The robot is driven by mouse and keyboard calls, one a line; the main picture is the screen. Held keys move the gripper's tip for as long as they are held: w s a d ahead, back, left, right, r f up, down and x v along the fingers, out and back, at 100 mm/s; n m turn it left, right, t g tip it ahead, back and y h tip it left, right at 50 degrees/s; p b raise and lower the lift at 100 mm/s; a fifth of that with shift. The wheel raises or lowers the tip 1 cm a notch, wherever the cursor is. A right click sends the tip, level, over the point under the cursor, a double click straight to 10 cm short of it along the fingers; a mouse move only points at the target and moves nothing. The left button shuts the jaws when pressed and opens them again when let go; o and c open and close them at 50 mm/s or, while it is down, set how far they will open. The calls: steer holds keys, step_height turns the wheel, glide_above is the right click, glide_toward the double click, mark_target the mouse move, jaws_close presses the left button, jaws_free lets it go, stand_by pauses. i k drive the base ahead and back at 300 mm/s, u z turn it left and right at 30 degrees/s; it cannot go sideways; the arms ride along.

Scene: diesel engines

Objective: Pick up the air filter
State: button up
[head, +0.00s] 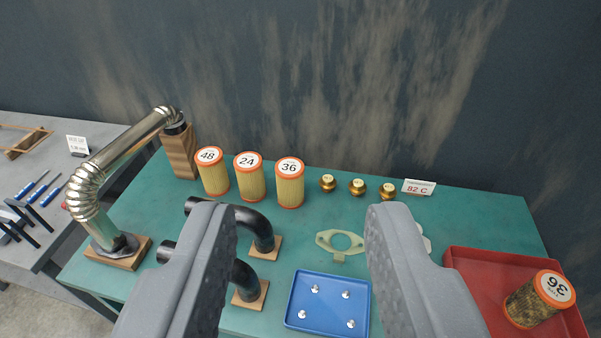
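Three air filters stand upright in a row at the back of the green table: yellow pleated cylinders with orange rims, marked 48 (214,174), 24 (250,180) and 36 (289,186). Another air filter (537,302), marked 36, lies tilted in the red tray at the right; its pleats look dark and dirty. My gripper (300,222) is open and empty, its two grey fingers wide apart in the foreground. The row of filters is beyond the fingertips, and the dirty filter is to the right of the right finger.
A blue tray (300,325) with several small metal parts lies between the fingers. Black hoses (258,225) on wooden blocks and a tall bent metal pipe (132,150) stand left. Brass thermostats (357,187), a card reading 82 C (418,187) and a pale gasket (340,243) are nearby. The red tray (480,257) is right.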

mark_target(289, 171)
steer(key=i, duration=0.6)
steer(key=u, duration=0.05)
steer(key=k, duration=1.2)
steer(key=u, duration=0.15)
steer(key=i, duration=1.8)
steer(key=z, duration=0.6)
